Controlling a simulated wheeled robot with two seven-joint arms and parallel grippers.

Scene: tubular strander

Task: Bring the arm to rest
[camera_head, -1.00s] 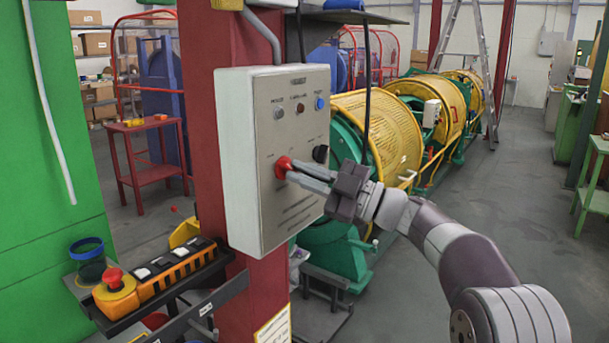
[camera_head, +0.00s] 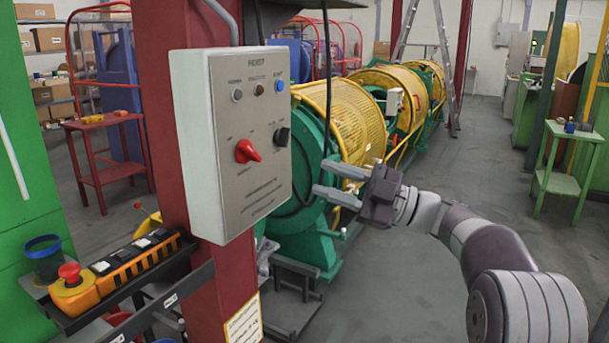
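My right gripper (camera_head: 326,182) is open and empty, to the right of the grey control box (camera_head: 235,140) on the red post. Its two fingers point left, and a gap of floor and machine shows between them and the box. The box face carries a red rotary knob (camera_head: 247,151), a black switch (camera_head: 282,136), a blue button (camera_head: 279,86) and other small controls. My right arm (camera_head: 490,245) reaches in from the lower right. My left gripper is not in view.
The green and yellow strander (camera_head: 345,120) stands behind the gripper. An orange button station (camera_head: 115,270) with a red mushroom button sits on a shelf at lower left. A green table (camera_head: 565,180) stands at right. The grey floor in between is clear.

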